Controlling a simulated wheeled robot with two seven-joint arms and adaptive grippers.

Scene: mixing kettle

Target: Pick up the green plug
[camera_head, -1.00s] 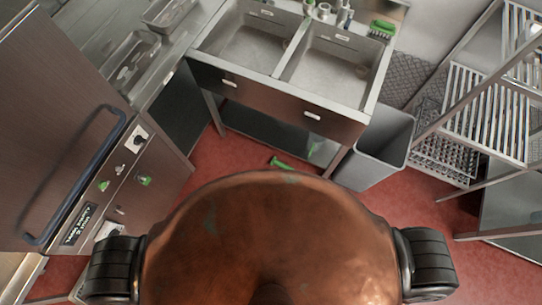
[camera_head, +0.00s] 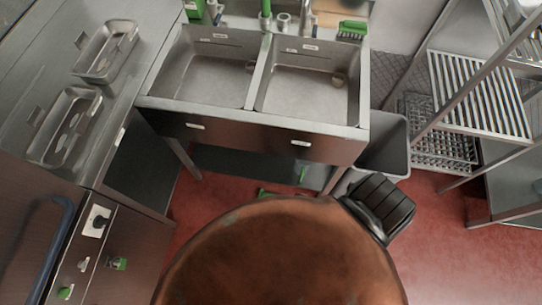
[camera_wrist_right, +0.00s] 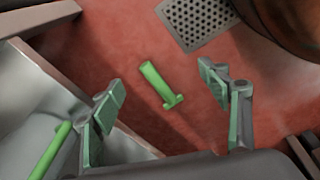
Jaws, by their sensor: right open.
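A green T-shaped piece, which looks like the plug (camera_wrist_right: 158,82), lies on the red floor in the right wrist view. My right gripper (camera_wrist_right: 163,98) is open and empty. In its wrist view the plug appears between the two fingers, beyond their tips and apart from them. The height above the floor is hard to tell. Neither gripper shows in the head view.
A steel double sink (camera_head: 255,110) stands ahead, with a grey bin (camera_head: 385,150) and rack (camera_head: 480,95) to its right. A green rod (camera_wrist_right: 50,150) stands at the wrist view's lower left. A perforated plate (camera_wrist_right: 198,22) lies beyond the plug. Red floor around the plug is clear.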

